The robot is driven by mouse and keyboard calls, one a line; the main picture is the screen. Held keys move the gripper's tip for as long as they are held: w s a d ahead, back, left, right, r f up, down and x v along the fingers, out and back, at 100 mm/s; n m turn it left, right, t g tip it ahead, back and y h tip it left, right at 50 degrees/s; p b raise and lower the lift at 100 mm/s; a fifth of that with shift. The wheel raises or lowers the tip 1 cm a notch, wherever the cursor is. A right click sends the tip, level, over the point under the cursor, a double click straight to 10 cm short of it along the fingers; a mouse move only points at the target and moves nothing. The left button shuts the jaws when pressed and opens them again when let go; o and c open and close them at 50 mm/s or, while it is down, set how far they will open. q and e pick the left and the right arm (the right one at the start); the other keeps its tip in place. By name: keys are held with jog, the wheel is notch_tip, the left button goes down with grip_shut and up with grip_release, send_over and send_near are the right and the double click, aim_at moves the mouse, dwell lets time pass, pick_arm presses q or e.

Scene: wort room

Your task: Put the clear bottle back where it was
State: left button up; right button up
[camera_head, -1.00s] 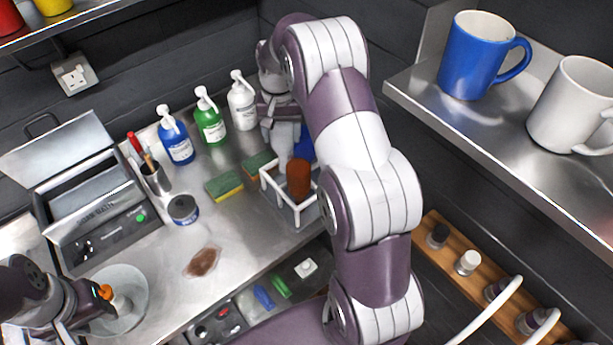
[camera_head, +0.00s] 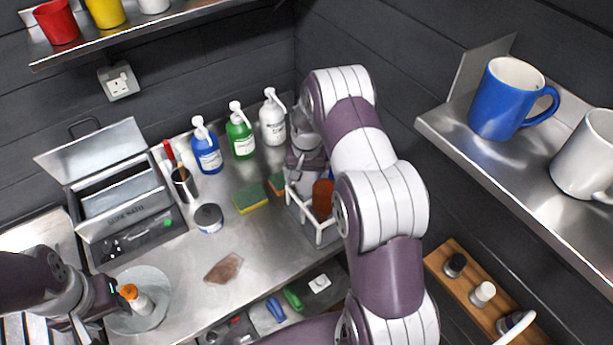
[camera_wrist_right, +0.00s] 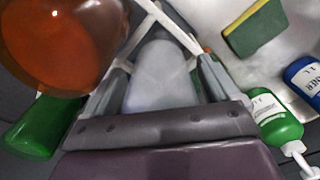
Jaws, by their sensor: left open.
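My right gripper (camera_head: 304,163) is at the back left corner of the white-railed caddy (camera_head: 318,237), fingers pointing down. In the right wrist view the pale, translucent clear bottle (camera_wrist_right: 160,78) is between its two fingers, which look shut on it. The bottle's lower end is at the caddy's rails; whether it touches the caddy floor is hidden. A brown bottle (camera_head: 322,198) stands in the caddy next to it and shows large in the wrist view (camera_wrist_right: 60,40). My left gripper (camera_head: 105,300) is open beside an orange-capped small bottle (camera_head: 137,299) in a round glass dish (camera_head: 155,318).
A shelf with mugs (camera_head: 510,98) overhangs at right. The bench front is mostly clear around a brown stain (camera_head: 223,268).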

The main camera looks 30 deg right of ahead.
jog(key=shift+d, duration=0.1)
jog(key=shift+r, duration=0.35)
notch_tip(320, 180, up, 8)
jog(key=b, duration=0.3)
jog(key=shift+r+b, duration=0.2)
jog(key=shift+b, duration=0.15)
jog(key=r, duration=0.1)
jog(key=r+p, duration=0.1)
jog(key=r, duration=0.1)
jog(key=shift+s+a+r, duration=0.2)
jog(key=shift+a, duration=0.15)
jog(key=s+a+n, duration=0.3)
jog(key=s+a, duration=0.2)
jog(key=s, duration=0.5)
jog(key=s+a+n+t, duration=0.1)
jog(key=s+a+n, duration=0.3)
jog(key=s, duration=0.5)
jog(key=shift+s+a+f, duration=0.15)
jog(key=shift+s+a, duration=0.2)
jog(key=shift+a, duration=0.9)
jog(key=shift+w, duration=0.15)
